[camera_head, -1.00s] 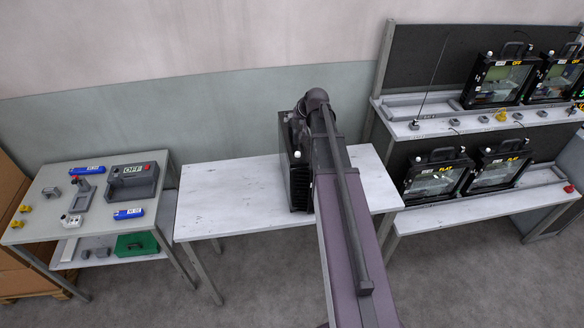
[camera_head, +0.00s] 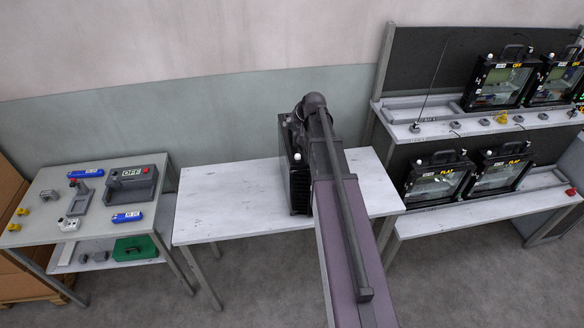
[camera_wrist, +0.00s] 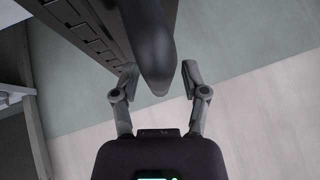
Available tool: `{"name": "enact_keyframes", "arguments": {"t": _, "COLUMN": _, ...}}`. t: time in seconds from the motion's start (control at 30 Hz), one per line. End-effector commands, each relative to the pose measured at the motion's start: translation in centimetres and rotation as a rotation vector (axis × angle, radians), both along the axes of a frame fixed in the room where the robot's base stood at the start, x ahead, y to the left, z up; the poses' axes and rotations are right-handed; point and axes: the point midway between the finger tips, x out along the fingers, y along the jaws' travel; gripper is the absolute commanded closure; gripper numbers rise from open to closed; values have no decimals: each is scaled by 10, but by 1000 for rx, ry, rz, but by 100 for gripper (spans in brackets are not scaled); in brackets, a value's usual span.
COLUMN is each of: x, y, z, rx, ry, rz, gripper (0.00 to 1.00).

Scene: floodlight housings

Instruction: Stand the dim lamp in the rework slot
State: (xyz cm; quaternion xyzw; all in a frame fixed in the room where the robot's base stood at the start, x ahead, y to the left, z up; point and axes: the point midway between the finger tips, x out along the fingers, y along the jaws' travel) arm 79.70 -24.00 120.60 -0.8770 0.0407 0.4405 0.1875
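A dark floodlight housing (camera_head: 298,178) with a finned side and a white knob stands on the middle table, partly hidden behind my arm. In the wrist view its dark ribbed body (camera_wrist: 88,32) fills the upper left, with a thick rounded dark bar (camera_wrist: 155,55), likely its handle, reaching down between my fingers. My gripper (camera_wrist: 160,80) is open, one finger on each side of the bar, with a clear gap on the right. My arm hides the gripper in the head view. I cannot tell which place is the rework slot; a grey empty bay (camera_head: 425,109) lies on the upper rack shelf.
The rack at right holds lamps marked OFF (camera_head: 500,82) above and FLAT (camera_head: 437,180) below. Its lower shelf has a bare stretch at right. The left table holds an OFF box (camera_head: 131,186), blue cylinders and small parts. The middle table (camera_head: 225,200) is bare left of the lamp.

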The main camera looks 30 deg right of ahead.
Motion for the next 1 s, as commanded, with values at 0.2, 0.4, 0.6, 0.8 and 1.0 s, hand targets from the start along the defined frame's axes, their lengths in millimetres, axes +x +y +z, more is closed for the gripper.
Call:
{"name": "enact_keyframes", "arguments": {"t": 0.2, "x": 0, "y": 0, "z": 0, "rx": 0, "ry": 0, "rz": 0, "gripper": 100}}
{"name": "enact_keyframes", "arguments": {"t": 0.4, "x": 1, "y": 0, "z": 1, "rx": 1, "ry": -4, "rz": 0, "gripper": 100}}
{"name": "enact_keyframes", "arguments": {"t": 0.6, "x": 1, "y": 0, "z": 1, "rx": 0, "ry": -4, "rz": 1, "gripper": 100}}
{"name": "enact_keyframes", "arguments": {"t": 0.8, "x": 1, "y": 1, "z": 5, "rx": 0, "ry": -4, "rz": 1, "gripper": 100}}
{"name": "enact_keyframes", "arguments": {"t": 1.0, "x": 1, "y": 1, "z": 12, "rx": 1, "ry": -4, "rz": 0, "gripper": 100}}
